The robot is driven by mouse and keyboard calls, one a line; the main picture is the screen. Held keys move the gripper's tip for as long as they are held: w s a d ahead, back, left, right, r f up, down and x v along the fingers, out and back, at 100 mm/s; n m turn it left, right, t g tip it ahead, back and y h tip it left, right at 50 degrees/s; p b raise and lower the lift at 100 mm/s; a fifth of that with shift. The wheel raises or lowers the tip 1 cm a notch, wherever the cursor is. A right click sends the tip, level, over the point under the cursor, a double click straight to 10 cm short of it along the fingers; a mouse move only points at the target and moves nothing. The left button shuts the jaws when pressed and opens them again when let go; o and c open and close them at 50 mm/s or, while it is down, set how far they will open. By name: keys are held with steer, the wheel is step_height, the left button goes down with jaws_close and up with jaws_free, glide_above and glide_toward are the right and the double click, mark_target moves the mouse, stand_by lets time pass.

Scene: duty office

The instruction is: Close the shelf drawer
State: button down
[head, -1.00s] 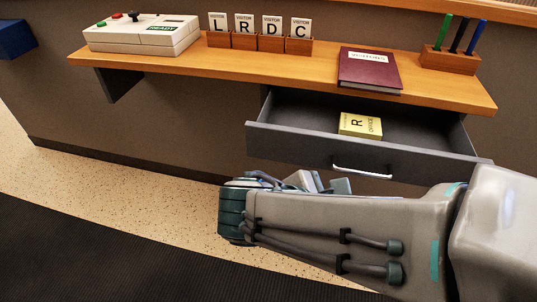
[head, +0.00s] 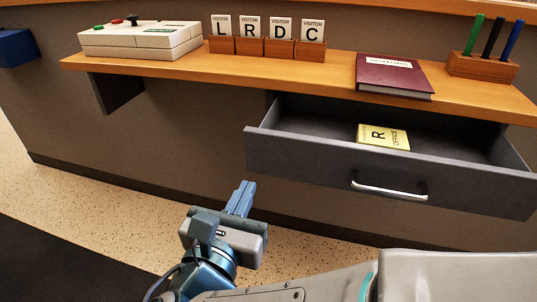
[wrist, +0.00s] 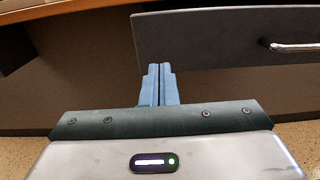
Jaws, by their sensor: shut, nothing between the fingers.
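The grey shelf drawer (head: 310,165) is pulled out below the wooden shelf, with its inside showing. Its silver bar handle (head: 390,191) is on the front face. In the wrist view the shut fingers (wrist: 158,84) point toward the left end of the drawer front (wrist: 220,38), and the handle (wrist: 295,46) is to the right.
The wooden shelf (head: 300,72) carries a white control box (head: 140,40), a rack of visitor cards (head: 265,45), a maroon book (head: 393,77) and a pen holder (head: 482,67). A shelf bracket (head: 117,93) hangs at left. Floor space left of the drawer is clear.

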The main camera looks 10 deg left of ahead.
mark_target(263, 155)
steer(key=w+b, duration=0.1)
steer(key=w, duration=0.2)
steer(key=w+b, duration=0.1)
steer(key=w, duration=0.2)
steer(key=shift+w+d+f, duration=0.15)
steer(key=shift+w, duration=0.8)
